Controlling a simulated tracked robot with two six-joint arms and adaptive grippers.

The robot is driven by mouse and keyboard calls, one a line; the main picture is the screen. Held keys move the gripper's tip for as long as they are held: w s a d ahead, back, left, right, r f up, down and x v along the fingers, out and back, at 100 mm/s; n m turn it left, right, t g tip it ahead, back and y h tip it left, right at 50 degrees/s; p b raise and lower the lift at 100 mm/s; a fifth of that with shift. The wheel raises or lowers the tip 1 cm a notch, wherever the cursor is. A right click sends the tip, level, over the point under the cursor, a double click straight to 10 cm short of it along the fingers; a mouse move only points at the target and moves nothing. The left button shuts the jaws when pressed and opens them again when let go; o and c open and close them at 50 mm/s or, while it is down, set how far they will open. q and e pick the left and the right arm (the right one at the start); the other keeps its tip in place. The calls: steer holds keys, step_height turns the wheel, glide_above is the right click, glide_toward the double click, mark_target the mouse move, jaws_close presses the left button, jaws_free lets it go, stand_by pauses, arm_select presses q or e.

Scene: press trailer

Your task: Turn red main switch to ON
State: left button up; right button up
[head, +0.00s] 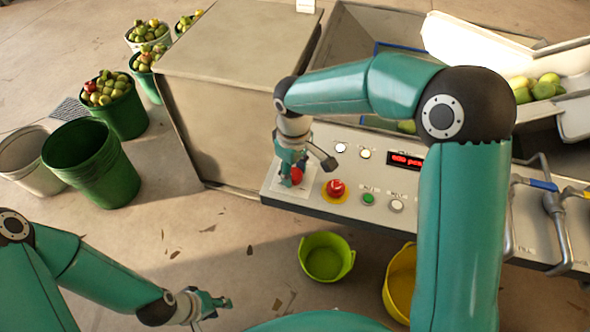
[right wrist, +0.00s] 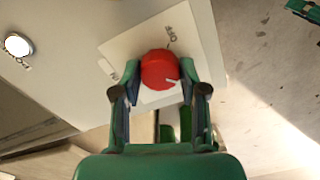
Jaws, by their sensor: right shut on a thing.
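The red main switch (head: 297,175) is a round red knob on a pale plate at the left end of the control panel (head: 350,150).
A red mushroom button (head: 336,188) on a yellow base sits right of the switch, with green (head: 368,199) and white (head: 396,205) buttons beyond. A red display (head: 405,161) is lit. Green (head: 323,257) and yellow (head: 400,283) tubs stand below. Fruit buckets (head: 113,105) stand at left.

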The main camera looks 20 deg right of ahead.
mark_target(294, 174)
steer(key=o, duration=1.1)
steer(key=shift+o, duration=0.2)
step_height(294, 174, up, 12)
steer(key=shift+f, duration=0.1)
